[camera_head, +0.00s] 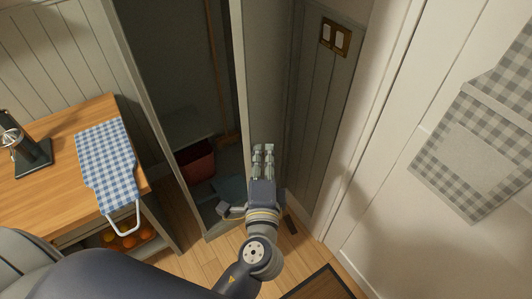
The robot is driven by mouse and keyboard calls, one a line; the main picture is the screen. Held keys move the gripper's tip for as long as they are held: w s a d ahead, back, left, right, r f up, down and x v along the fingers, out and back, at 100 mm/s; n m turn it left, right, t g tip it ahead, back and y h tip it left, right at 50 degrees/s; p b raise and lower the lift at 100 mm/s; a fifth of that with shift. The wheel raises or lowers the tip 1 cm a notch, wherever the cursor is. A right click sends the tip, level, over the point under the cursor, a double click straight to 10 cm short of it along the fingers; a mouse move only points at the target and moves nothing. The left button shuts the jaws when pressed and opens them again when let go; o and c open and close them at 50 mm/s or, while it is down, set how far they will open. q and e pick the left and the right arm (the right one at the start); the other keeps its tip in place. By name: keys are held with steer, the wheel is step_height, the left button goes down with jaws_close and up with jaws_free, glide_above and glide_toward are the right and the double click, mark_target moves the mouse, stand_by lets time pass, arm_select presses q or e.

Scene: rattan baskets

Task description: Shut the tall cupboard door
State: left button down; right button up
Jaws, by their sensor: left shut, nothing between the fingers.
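The tall cupboard (133,62) stands open in the middle left, its dark inside showing. Its door (268,75) appears to be the grey-green panel swung out on the right of the opening, seen at a steep angle. My left gripper (263,149) is shut and empty, its fingers pointing away from me. In the picture it overlaps the lower part of the door panel. I cannot tell whether it touches it. My right gripper is not in view.
The cupboard holds a red bucket (197,162), a broom handle (216,75) and a blue-grey dustpan (229,188). A wooden counter (50,152) with a checked cloth (106,160) is left. A switch plate (335,37) and a white door (400,205) with a hanging apron (470,150) are right.

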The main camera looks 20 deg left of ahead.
arm_select(q)
steer(key=w+a+m+h+b, duration=0.2)
steer(key=a+m+h, duration=0.1)
steer(key=a, duration=1.3)
steer(key=w+a+m+h+b, duration=0.2)
steer(key=a+h, duration=0.4)
steer(key=a, duration=1)
steer(key=shift+w+m+b, duration=0.35)
steer(key=shift+w+m, duration=0.05)
steer(key=shift+w, duration=0.45)
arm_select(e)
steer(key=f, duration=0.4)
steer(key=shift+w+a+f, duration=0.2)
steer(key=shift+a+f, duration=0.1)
arm_select(q)
steer(key=shift+d, duration=0.1)
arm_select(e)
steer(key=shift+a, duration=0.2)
